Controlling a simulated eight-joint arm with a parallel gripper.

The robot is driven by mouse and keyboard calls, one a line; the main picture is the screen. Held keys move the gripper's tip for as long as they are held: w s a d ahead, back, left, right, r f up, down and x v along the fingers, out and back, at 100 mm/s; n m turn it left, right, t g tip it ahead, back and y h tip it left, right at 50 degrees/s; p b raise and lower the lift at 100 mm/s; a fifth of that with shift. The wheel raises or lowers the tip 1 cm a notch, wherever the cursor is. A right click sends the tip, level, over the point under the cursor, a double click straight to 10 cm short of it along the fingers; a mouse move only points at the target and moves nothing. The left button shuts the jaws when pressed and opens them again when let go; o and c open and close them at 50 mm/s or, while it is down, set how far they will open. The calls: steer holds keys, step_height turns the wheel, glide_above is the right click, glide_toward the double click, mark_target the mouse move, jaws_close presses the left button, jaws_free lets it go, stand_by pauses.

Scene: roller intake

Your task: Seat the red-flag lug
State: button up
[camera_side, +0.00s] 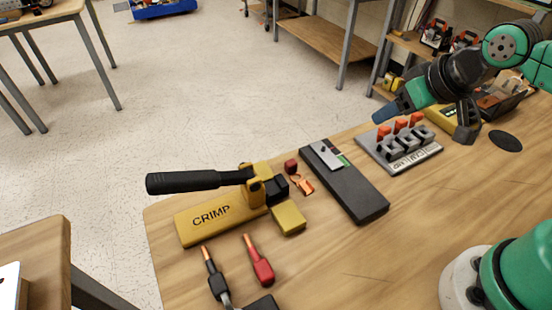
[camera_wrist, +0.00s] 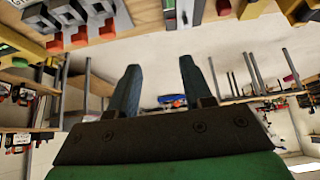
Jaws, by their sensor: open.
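A small copper-orange lug (camera_side: 304,184) lies on the table right of the yellow crimp tool (camera_side: 215,219), close to a small dark red block (camera_side: 291,166). I cannot tell whether that block is the lug's red flag. The crimp tool has a black lever handle pointing left. My gripper (camera_side: 386,113) is open, empty and raised beside the far end of a grey rack (camera_side: 372,150). In the wrist view my gripper (camera_wrist: 161,66) shows two blue fingers apart, with nothing between them. No lug shows clearly there.
The grey rack holds several dark clamps with orange levers (camera_side: 400,125). A long black block (camera_side: 350,190) with a grey plate lies between rack and crimp tool. A red-booted cable (camera_side: 259,262) and black-booted cable (camera_side: 215,278) lie in front.

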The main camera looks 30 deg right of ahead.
steer(key=w+a+f+g, duration=0.2)
steer(key=w+a+g, duration=0.2)
steer(key=w+a, duration=0.25)
steer(key=g, duration=0.3)
glide_above(290, 161)
step_height(290, 161, down, 6)
steer(key=shift+d+r, duration=0.1)
steer(key=shift+r, duration=0.05)
steer(key=shift+f, duration=3)
jaws_close()
